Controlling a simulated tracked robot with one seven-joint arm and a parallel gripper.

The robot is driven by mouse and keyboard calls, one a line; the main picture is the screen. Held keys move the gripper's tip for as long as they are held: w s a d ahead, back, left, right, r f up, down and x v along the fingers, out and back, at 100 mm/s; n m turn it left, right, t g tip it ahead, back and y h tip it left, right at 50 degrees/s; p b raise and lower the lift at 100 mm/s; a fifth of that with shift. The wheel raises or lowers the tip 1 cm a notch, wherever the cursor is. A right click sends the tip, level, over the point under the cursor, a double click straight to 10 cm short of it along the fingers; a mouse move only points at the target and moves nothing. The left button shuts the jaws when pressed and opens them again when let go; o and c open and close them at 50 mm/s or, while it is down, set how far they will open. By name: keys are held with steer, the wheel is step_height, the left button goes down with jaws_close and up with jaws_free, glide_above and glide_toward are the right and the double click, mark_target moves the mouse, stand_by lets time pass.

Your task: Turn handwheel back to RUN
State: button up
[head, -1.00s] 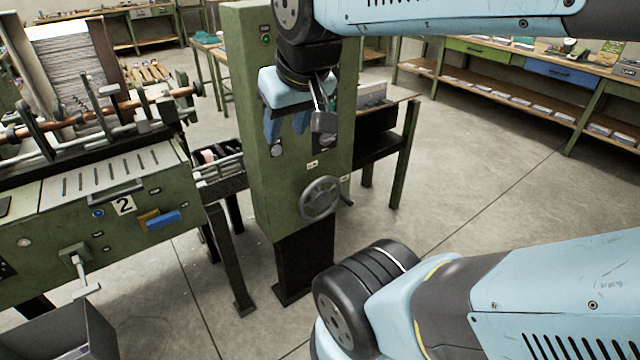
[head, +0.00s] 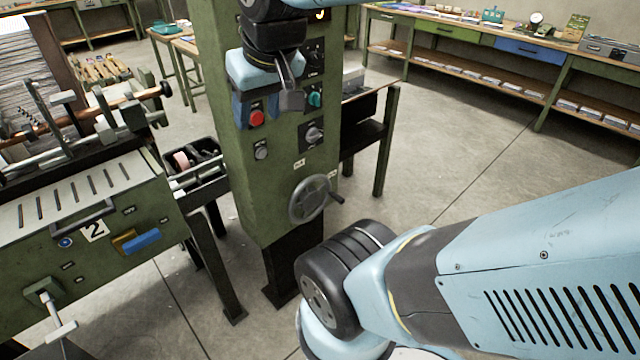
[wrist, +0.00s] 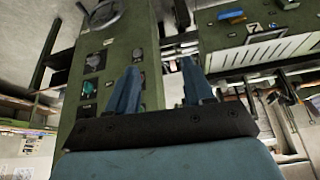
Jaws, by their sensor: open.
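The grey handwheel (head: 310,198) is on the lower front of the green control cabinet (head: 270,190), with its crank knob pointing right. Small label plates sit above it and to its right; their text is too small to read. In the wrist view the handwheel (wrist: 103,15) is at the top left, partly cut off. My gripper (head: 257,120) is open and empty, in front of the cabinet's upper part, above and left of the handwheel and apart from it. Both blue fingers show in the wrist view (wrist: 160,66), with nothing between them.
A red button (head: 257,117), a teal knob (head: 315,99) and a black selector (head: 314,135) are on the cabinet above the wheel. The machine marked 2 (head: 60,215) stands left. A side table (head: 375,130) stands behind right. Open floor lies to the right.

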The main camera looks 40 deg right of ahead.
mark_target(332, 193)
steer(key=w+d+f+m+g+y, duration=0.3)
steer(key=w+d+f+m+g, duration=0.15)
steer(key=w+f, duration=0.5)
steer(key=w+d+f+m+y, duration=0.2)
steer(key=w+d+f+y, duration=0.1)
steer(key=d+f, duration=0.35)
steer(key=w+d+f+m+y, duration=0.3)
steer(key=d+f+y, duration=0.15)
steer(key=f, duration=0.25)
steer(key=s+d+f+m+t+h, duration=0.25)
steer(key=d+f+m+t, duration=0.45)
steer(key=f, duration=0.4)
steer(key=s+d+f+m+t+h, duration=0.1)
steer(key=s+d+f+m+t, duration=0.3)
steer(key=d+f+m+t, duration=0.5)
steer(key=s+d+f+m+t+h, duration=0.25)
steer(key=d+f+m+t, duration=0.2)
steer(key=f, duration=0.95)
steer(key=x, duration=1.3)
steer(key=shift+w+r, duration=0.25)
steer(key=shift+r, duration=0.3)
jaws_close()
